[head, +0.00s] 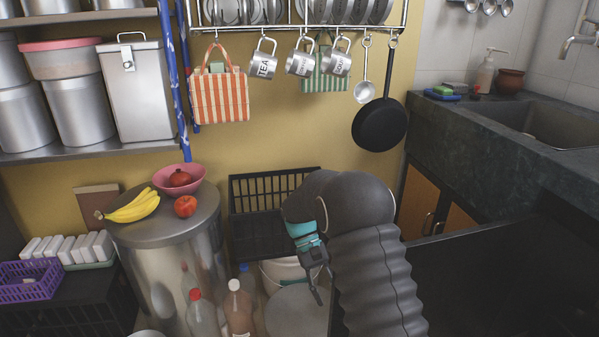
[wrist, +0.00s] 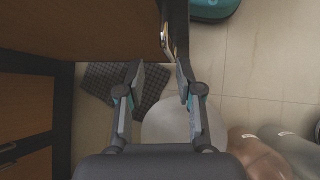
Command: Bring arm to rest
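My gripper (head: 317,290) hangs below my dark arm in the middle of the head view, pointing downward. In the wrist view my gripper (wrist: 159,78) has its two fingers apart, with nothing held between them. Past the fingertips I see a dark textured mat (wrist: 105,85) on the tiled floor and the edge of a brown wooden surface (wrist: 110,30). A large steel canister (head: 172,265) stands left of my arm, apart from the gripper. My arm hides part of the area behind it.
Plastic bottles (head: 238,308) and a pale round lid (head: 297,312) are low beside my gripper. A black rack (head: 275,182) stands behind. The dark counter with a sink (head: 545,122) is at right. Bananas (head: 133,206) and a pink bowl (head: 160,177) sit on the canister.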

